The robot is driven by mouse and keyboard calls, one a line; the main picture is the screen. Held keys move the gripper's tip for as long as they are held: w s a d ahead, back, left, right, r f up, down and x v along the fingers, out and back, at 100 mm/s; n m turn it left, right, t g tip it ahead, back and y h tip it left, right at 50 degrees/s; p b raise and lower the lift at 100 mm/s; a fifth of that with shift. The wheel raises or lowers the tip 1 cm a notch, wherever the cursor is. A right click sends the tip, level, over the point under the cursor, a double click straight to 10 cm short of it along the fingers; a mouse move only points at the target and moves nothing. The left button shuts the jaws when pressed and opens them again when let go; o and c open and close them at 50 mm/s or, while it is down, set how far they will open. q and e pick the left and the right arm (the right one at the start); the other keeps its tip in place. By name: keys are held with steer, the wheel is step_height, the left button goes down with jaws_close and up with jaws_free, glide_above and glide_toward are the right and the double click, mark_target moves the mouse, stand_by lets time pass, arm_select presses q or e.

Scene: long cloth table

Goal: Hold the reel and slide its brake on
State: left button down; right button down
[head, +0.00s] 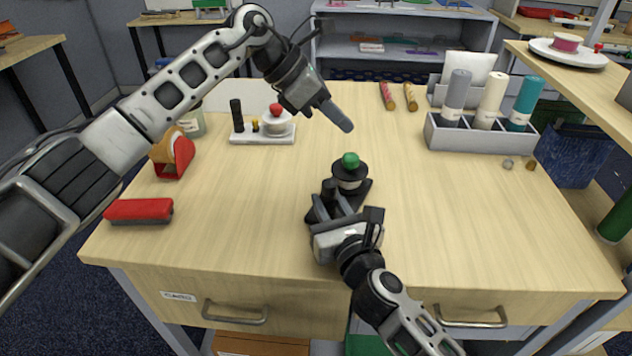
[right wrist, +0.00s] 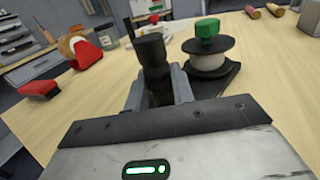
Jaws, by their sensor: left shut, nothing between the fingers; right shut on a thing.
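A reel (head: 350,178) with black flanges, a pale winding and a green knob (head: 350,160) on top stands on a dark base (head: 363,188) near the table's middle. In the right wrist view, the reel (right wrist: 208,62) is right of a black upright post (right wrist: 151,52). My right gripper (head: 333,192) is shut on this post; its fingers (right wrist: 158,88) sit either side of it. My left gripper (head: 343,126) is shut and empty, in the air behind the green knob and apart from it. I cannot make out a brake slider on the dark base.
A white base (head: 262,138) with a red-knobbed reel and black post stands at back left. A tape dispenser (head: 172,155) and red brush (head: 139,211) are left. A grey rack (head: 480,138) of rolls stands at back right. The table's right front is clear.

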arm_select(q)
steer(key=w+r+n+t+h, duration=0.4)
steer(key=r+n+h, duration=0.1)
steer(key=r, duration=0.3)
steer(key=w+r+n+t+h, duration=0.4)
steer(key=r, duration=0.4)
steer(key=w+a+r+n+t+y, duration=0.1)
steer(key=w+a+n+t+y, duration=0.5)
steer(key=n, duration=0.5)
steer(key=w+a+n+t+y, duration=0.5)
steer(key=a+n, duration=0.3)
steer(key=n, duration=0.3)
steer(key=s+a+f+n+g+y, duration=0.1)
steer(key=a+f+n+g+y, duration=0.3)
steer(key=f, duration=0.4)
steer(key=s+a+f+n+g+y, duration=0.1)
steer(key=a+f+n+g, duration=0.1)
steer(key=f+n+g, duration=0.45)
steer(key=s+d+f+g+h, duration=0.2)
steer(key=s+d+f+g, duration=0.1)
steer(key=s, duration=0.4)
steer(key=s+d+f+n+g+h, duration=0.1)
steer(key=s+d+f+g+h, duration=0.2)
steer(key=s+g, duration=0.3)
steer(key=shift+s+f+h, duration=0.3)
steer(key=shift+s+f, duration=0.4)
steer(key=shift+f, duration=0.1)
